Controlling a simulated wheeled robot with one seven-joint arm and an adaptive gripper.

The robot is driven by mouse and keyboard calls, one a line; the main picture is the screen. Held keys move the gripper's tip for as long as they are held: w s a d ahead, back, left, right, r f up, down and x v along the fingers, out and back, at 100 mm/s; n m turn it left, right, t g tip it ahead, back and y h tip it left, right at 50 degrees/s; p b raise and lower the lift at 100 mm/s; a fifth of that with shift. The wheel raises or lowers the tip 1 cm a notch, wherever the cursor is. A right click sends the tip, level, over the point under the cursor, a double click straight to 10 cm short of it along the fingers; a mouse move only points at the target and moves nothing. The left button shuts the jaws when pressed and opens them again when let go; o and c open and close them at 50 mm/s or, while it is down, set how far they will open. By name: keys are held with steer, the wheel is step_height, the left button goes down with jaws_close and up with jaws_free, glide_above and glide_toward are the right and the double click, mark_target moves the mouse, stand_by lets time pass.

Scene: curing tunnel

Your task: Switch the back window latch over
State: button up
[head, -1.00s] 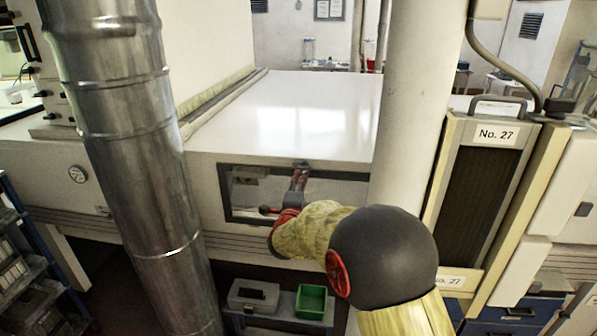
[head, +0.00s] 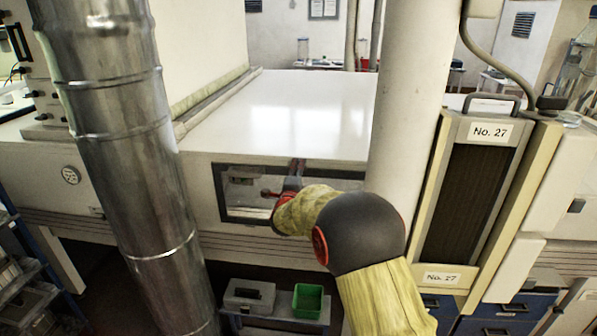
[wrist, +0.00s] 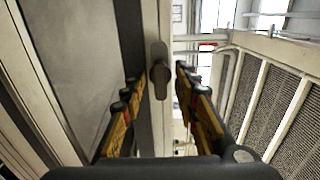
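The window (head: 243,196) is a dark-framed opening in the side of the white tunnel housing in the head view. In the wrist view its pale pane (wrist: 75,60) fills the left side. The latch (wrist: 158,66) is a small dark rounded lever, roughly upright, on the pale frame bar. My gripper (wrist: 162,92) is open, with its yellow and black fingers on either side of the latch in the picture. I see no clear contact with the latch. In the head view my gripper (head: 288,188) is at the window, and the latch cannot be made out.
A metal duct (head: 125,150) stands at left and a pale column (head: 402,110) rises just right of the window. A panel marked No. 27 (head: 465,200) is farther right. Below are a green bin (head: 308,301) and a grey box (head: 249,296) on a shelf.

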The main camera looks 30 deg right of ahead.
steer(key=shift+c, duration=1.2)
jaws_close()
steer(key=shift+f+n, duration=0.1)
steer(key=shift+n, duration=0.2)
steer(key=n+p, duration=0.2)
steer(key=n, duration=1.5)
steer(key=shift+n, duration=0.3)
